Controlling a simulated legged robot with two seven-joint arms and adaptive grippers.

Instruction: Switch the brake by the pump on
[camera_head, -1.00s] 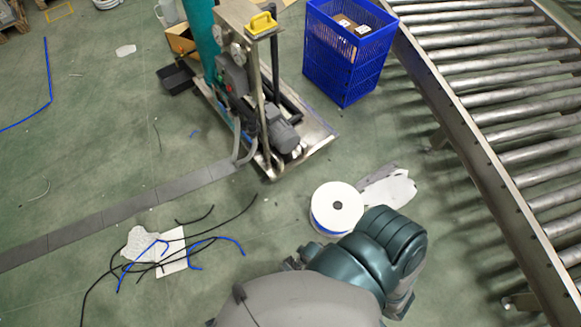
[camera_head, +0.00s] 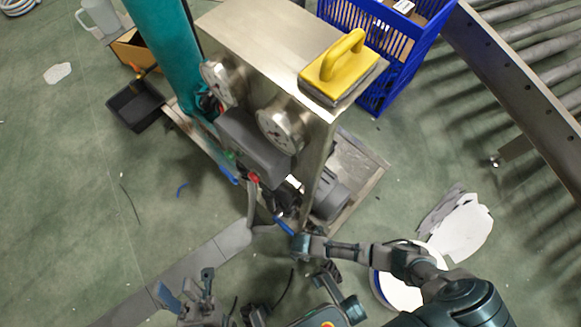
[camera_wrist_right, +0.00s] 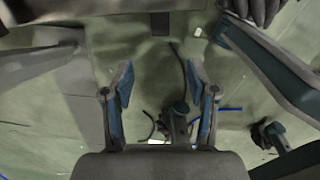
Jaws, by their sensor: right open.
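The pump stand is a steel cabinet (camera_head: 265,45) with two round gauges and a teal column (camera_head: 165,45) beside it. On its side is a dark box (camera_head: 252,145) with a red and a green knob, and a small blue handle (camera_head: 228,173) below. I cannot tell which part is the brake. My left gripper (camera_head: 187,288) is open and empty at the bottom left, above the floor and apart from the stand. My right gripper (camera_head: 285,228) reaches in from the right, low beside the stand. The right wrist view shows its fingers (camera_wrist_right: 160,85) apart with nothing between them.
A yellow-handled tool (camera_head: 340,65) sits on the cabinet. A blue crate (camera_head: 385,45) and a roller conveyor (camera_head: 520,95) stand at the right. A black tray (camera_head: 135,105) lies left of the stand. A white spool (camera_head: 395,290) is partly behind my right arm. Floor at left is mostly clear.

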